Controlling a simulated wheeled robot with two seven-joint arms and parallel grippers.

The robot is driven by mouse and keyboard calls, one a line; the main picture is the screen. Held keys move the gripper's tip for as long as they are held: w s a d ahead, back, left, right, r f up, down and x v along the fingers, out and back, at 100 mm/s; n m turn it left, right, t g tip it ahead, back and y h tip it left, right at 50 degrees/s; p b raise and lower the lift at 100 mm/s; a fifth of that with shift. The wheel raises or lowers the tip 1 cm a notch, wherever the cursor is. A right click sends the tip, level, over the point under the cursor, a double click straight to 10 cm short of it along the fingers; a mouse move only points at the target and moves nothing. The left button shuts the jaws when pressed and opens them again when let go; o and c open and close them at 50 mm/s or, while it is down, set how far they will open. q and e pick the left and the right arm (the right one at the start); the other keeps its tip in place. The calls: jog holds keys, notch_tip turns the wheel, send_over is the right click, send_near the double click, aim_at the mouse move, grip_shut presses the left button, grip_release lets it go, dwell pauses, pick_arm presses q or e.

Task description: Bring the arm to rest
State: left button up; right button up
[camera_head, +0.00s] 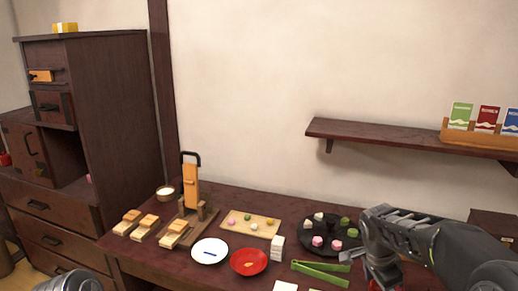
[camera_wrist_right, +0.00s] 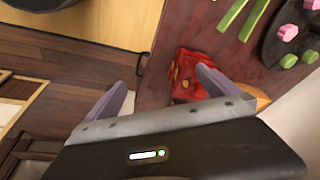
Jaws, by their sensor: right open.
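My right arm comes in from the right in the head view, with its gripper (camera_head: 378,274) low over the right front part of the dark table (camera_head: 190,270). In the right wrist view the gripper (camera_wrist_right: 158,93) has its two pale purple fingers wide apart, with nothing held between them. A red patterned item (camera_wrist_right: 186,72) with yellow spots lies on the table by one finger; I cannot tell whether they touch. A grey part of my left arm shows at the bottom left of the head view, but its gripper is out of frame.
Green tongs (camera_head: 320,272), a dark round plate (camera_head: 318,245) with several sweets, a red plate (camera_head: 249,262) and a white plate (camera_head: 210,251) stand on the table. A wall shelf (camera_head: 390,132) is above. A wooden cabinet (camera_head: 110,110) stands left. Open floor shows beside the table.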

jog(key=s+a+f+n+t+y+p, duration=0.25)
jog(key=a+f+n+y+p, duration=0.3)
jog(key=a+f+n, duration=0.95)
pick_arm(q)
notch_tip(320, 180, up, 16)
jog(key=s+p, duration=0.1)
jog(key=p, duration=1)
jog(key=shift+a+f, duration=0.2)
jog(key=shift+a, duration=0.25)
pick_arm(e)
jog(key=s+a+g, duration=0.1)
jog(key=s+a, duration=0.3)
jog(key=s, duration=0.8)
jog(key=s+a+m+g+y, duration=0.1)
jog(key=s+a+g, duration=0.1)
jog(key=s, duration=1.1)
jog(key=shift+a+f, duration=0.2)
jog(key=shift+a, duration=0.65)
pick_arm(q)
jog(key=shift+f, duration=0.1)
